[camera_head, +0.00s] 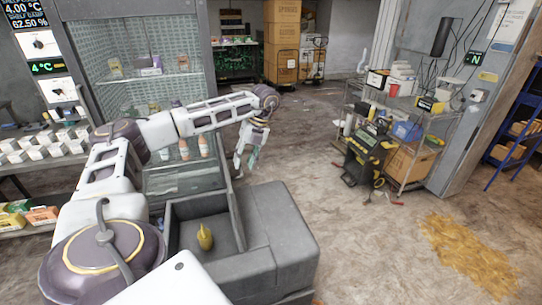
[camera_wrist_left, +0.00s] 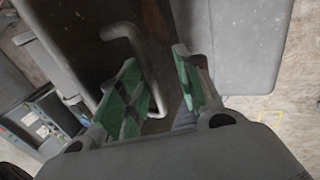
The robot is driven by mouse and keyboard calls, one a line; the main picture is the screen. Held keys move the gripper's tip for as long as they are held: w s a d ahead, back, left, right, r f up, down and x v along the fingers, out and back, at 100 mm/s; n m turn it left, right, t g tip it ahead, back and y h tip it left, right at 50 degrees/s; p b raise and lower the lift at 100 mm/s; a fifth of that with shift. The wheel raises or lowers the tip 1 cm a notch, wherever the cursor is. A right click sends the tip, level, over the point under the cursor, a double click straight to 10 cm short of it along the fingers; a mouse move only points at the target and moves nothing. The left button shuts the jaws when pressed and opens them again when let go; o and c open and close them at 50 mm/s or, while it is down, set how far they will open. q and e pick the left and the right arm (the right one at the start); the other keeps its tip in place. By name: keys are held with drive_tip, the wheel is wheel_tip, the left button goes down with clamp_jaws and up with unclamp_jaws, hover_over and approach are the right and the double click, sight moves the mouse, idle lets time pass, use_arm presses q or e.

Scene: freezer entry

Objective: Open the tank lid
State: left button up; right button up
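My left gripper (camera_head: 246,162) hangs fingers down above the far edge of a grey box (camera_head: 285,230) in the head view. In the left wrist view its green-padded fingers (camera_wrist_left: 157,62) stand apart. A grey bent bar handle (camera_wrist_left: 127,33) on a dark grey body (camera_wrist_left: 75,25) shows beside and partly between the fingers. Part of the bar passes behind the left finger, and I cannot tell whether they touch. No separate tank lid stands out clearly in the head view. My right gripper is not in view.
A yellow object (camera_head: 205,237) lies in the box's open compartment. A glass-walled cabinet (camera_head: 120,45) stands behind my left arm. A wire shelf cart (camera_head: 408,180) and a black-yellow toolbox (camera_head: 368,155) stand right.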

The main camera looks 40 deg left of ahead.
use_arm(q)
drive_tip(key=w+d, duration=0.4)
drive_tip(key=w, duration=0.4)
drive_tip(key=shift+w+d, duration=0.2)
drive_tip(key=shift+d, duration=0.05)
idle(0.4)
